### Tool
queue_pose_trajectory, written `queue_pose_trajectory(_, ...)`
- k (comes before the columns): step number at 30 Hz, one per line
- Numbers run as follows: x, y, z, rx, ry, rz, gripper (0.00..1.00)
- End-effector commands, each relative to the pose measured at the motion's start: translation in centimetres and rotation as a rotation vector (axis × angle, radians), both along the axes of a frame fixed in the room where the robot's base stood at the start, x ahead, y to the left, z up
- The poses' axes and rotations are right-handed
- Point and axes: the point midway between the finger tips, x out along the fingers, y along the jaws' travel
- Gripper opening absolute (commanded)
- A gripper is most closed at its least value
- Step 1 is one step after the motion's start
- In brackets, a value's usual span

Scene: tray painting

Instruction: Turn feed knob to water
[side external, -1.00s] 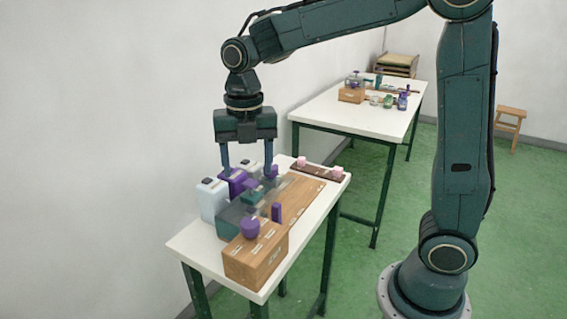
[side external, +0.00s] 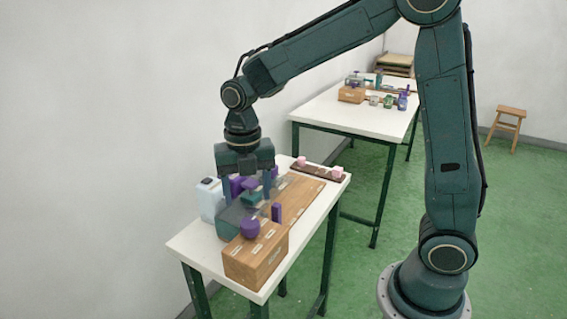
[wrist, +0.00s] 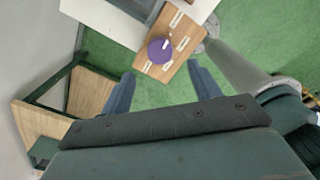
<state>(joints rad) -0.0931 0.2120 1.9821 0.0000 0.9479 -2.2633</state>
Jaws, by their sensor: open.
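The purple round knob (side external: 250,228) sits on top of the wooden box (side external: 255,262) at the near end of the white table. In the wrist view the knob (wrist: 160,50) shows from above, with pale label strips around it on the box; their writing is too small to read. My gripper (side external: 247,197) is open and empty, pointing down, behind and above the knob in the side view. In the wrist view its fingertips (wrist: 161,72) are apart, with the knob lying beyond the gap between them. The fingers do not appear to touch the knob.
A pale blue container (side external: 210,201) and a dark translucent tray part (side external: 231,222) stand close by my fingers. Pink pieces (side external: 302,161) lie on a dark strip at the far end. Another table (side external: 350,113) stands behind.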

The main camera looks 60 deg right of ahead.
Motion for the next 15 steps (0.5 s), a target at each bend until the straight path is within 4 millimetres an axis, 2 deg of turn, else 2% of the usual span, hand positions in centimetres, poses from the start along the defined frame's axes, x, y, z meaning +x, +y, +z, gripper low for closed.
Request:
queue_pose_trajectory(9, -0.1, 0.0, -4.9, -0.001, 0.004, 0.0, 0.62)
queue_pose_trajectory(15, 0.0, 0.0, -6.8, 0.0, 0.001, 0.0, 0.62)
